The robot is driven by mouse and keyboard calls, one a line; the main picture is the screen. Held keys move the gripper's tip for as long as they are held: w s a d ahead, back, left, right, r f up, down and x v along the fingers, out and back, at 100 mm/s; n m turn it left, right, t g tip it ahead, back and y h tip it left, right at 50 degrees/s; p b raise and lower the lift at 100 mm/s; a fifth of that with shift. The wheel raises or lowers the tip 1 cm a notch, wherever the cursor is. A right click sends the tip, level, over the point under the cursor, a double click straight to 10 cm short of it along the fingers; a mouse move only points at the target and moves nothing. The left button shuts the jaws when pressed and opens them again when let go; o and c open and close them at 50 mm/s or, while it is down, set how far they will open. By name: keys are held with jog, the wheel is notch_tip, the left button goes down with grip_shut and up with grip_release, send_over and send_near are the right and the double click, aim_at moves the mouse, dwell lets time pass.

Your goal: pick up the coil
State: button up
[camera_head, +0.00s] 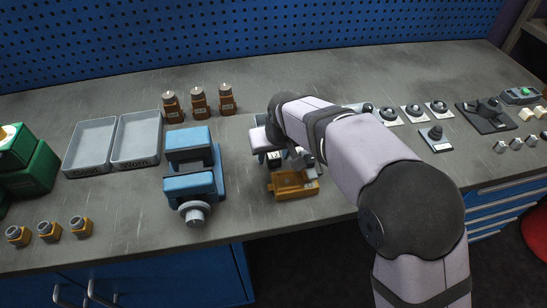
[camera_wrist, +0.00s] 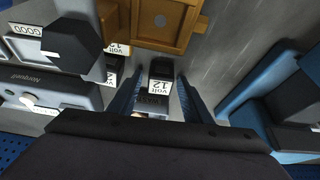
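In the wrist view, a small dark block with a white "12 volt" label (camera_wrist: 160,82), which looks like a coil, lies between the fingers of my gripper (camera_wrist: 158,95). The fingers are open, with a gap on each side of the block. A second "12 volt" label (camera_wrist: 155,104) shows nearer my palm; its lower part is hidden by my gripper. In the head view, my gripper (camera_head: 300,165) points down behind the orange tray, and my arm hides part of this spot.
An orange tray (camera_head: 281,191) sits just in front of my gripper. A blue vise (camera_head: 190,140) stands left of it.

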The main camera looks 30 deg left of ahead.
aim_at(274, 154)
jog(key=c, duration=0.9)
notch_tip(274, 154, up, 10)
jog(key=shift+r+b, duration=0.1)
jog(key=shift+b, duration=0.5)
jog(key=d+n+g+p, duration=0.1)
jog(key=n+p, duration=0.1)
jog(key=s+d+n+g+p, duration=0.1)
jog(key=n+p, duration=0.1)
jog(key=n, duration=0.1)
jog(key=d+f+n+y+p, duration=0.1)
jog(key=n, duration=0.1)
jog(key=shift+s+d+n+g+p, duration=0.25)
jog(key=shift+n+g+p, duration=0.05)
jog(key=shift+g+p, duration=0.1)
jog(key=n+p, duration=0.1)
jog(key=s+d+n+g+p, duration=0.1)
jog(key=n, duration=0.1)
jog(key=d+n+g+p, duration=0.1)
jog(key=n+p, duration=0.1)
jog(key=shift+s+r, duration=0.15)
jog(key=shift+s, duration=0.2)
jog(key=n, duration=0.1)
jog(key=s+d+n+g+p, duration=0.1)
jog(key=n, duration=0.1)
jog(key=n+h+p, duration=0.1)
jog(key=shift+s+d+r+n+g, duration=0.15)
jog(key=shift+s+d+n+g, duration=0.15)
jog(key=shift+n, duration=0.1)
